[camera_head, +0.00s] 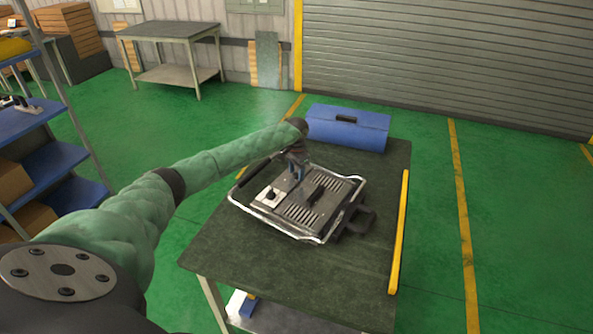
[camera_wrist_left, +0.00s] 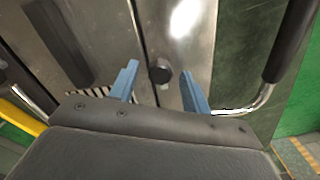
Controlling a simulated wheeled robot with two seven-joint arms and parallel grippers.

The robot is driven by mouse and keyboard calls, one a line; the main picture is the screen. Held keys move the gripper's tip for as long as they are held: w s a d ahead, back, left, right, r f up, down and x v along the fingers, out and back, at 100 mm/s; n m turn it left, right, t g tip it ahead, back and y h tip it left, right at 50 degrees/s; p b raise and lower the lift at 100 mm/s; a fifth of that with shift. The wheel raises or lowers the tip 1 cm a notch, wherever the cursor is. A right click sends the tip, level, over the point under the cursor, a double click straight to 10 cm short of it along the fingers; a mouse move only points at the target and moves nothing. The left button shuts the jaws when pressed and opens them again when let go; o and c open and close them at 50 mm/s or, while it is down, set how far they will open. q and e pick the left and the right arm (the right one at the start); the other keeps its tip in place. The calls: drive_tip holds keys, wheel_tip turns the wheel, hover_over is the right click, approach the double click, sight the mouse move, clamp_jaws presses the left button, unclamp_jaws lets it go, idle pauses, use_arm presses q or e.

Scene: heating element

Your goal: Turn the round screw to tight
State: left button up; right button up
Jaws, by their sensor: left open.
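The heating element (camera_head: 327,181) is a grey metal unit with vent slots and a tubular frame, lying on the dark table. In the left wrist view, the round screw (camera_wrist_left: 160,72) is a small dark knob on the unit's metal face (camera_wrist_left: 197,30). My left gripper (camera_wrist_left: 159,70) is open, its two blue fingers on either side of the screw with gaps to both. In the head view my left gripper (camera_head: 297,174) reaches down over the far part of the unit. I cannot make out the screw there. My right gripper is not in view.
A blue toolbox (camera_head: 347,128) stands at the table's back edge, behind the unit. The front of the table (camera_head: 300,270) is clear. A yellow strip (camera_head: 399,230) runs along its right edge. A blue shelf rack (camera_head: 45,160) stands at the left.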

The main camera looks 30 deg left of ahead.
use_arm(q)
drive_tip(key=c, duration=1)
